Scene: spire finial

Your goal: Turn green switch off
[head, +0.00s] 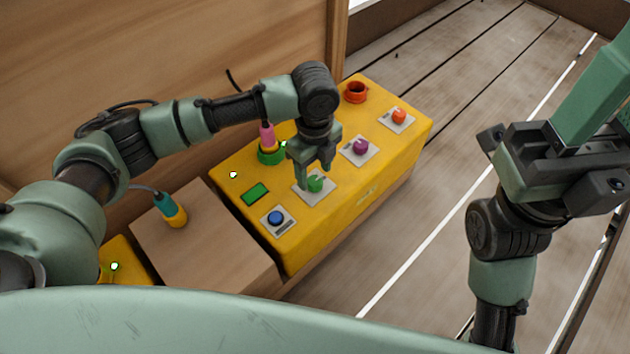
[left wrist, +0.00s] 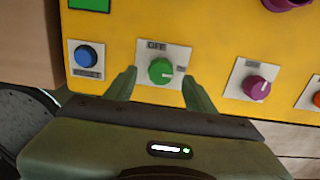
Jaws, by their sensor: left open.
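The green switch (head: 315,184) is a round knob on a white plate on top of the yellow box. In the left wrist view the green knob (left wrist: 161,71) has a pale mark that seems to point right, towards a small label. Another label, seemingly OFF, is above it. My left gripper (head: 314,174) is open above the knob, with one finger on each side. Its fingers also show in the left wrist view (left wrist: 158,84); whether they touch the knob I cannot tell. My right gripper (head: 588,105) is raised at the far right; its fingertips are not clear.
The yellow box (head: 335,228) also bears a blue button (head: 275,218), a purple knob (head: 360,146), an orange knob (head: 399,116), a green display (head: 255,194) and a pink-topped plug (head: 267,138). A teal-and-yellow plug (head: 170,209) stands on wood at left. A wooden wall rises behind.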

